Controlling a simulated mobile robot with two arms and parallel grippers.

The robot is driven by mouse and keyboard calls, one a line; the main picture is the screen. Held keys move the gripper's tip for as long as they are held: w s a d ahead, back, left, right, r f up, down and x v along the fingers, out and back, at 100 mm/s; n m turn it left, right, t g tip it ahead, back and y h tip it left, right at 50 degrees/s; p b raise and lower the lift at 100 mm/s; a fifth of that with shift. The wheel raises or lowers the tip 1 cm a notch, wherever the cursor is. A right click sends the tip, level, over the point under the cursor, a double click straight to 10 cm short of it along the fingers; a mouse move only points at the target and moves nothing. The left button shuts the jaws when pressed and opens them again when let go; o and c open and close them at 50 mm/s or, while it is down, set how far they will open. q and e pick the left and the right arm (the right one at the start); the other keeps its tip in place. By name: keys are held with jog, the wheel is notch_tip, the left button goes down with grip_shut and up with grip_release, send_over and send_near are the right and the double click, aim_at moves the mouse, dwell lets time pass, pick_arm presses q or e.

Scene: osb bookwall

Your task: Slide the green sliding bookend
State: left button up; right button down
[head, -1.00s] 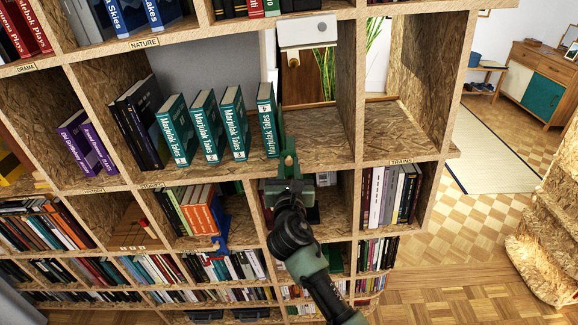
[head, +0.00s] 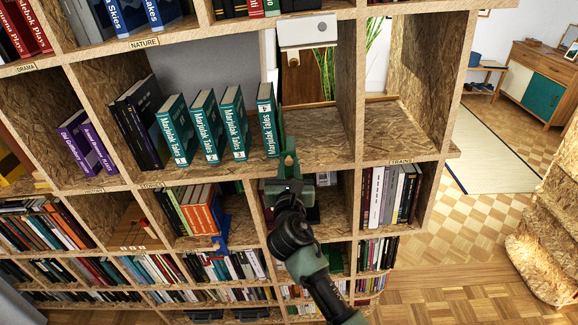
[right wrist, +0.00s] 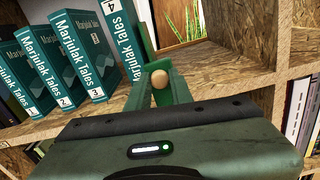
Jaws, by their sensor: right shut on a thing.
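The green sliding bookend (head: 282,132) stands upright on the middle shelf, just right of the teal Marjulak Tales book numbered 4 (head: 265,120). It also shows in the right wrist view (right wrist: 146,38), close beside that book. My right gripper (head: 289,160) is at the front edge of the shelf, shut on the bookend's round wooden knob. The knob (right wrist: 159,78) shows between the green fingers in the right wrist view. The bookend's lower part is partly hidden by the gripper. My left gripper is not in view.
Teal books 1 to 3 (head: 206,130) lean left of book 4, with gaps between them. Dark books (head: 138,122) stand farther left. The shelf (head: 325,140) right of the bookend is bare up to an upright divider (head: 348,90). A white box (head: 307,32) hangs above.

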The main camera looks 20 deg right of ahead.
dwell(0.4)
jog(key=d+p, duration=0.1)
jog(key=d, duration=0.1)
jog(key=s+d+p, duration=0.1)
jog(key=shift+d+r+p, duration=0.15)
jog(key=shift+d+p, duration=0.2)
jog(key=c, duration=1.3)
grip_release()
jog(key=shift+a, duration=0.1)
jog(key=shift+o, duration=0.2)
jog(key=b+v, duration=0.1)
jog(key=v, duration=0.6)
jog(key=shift+s, duration=0.4)
jog(key=shift+a, duration=0.1)
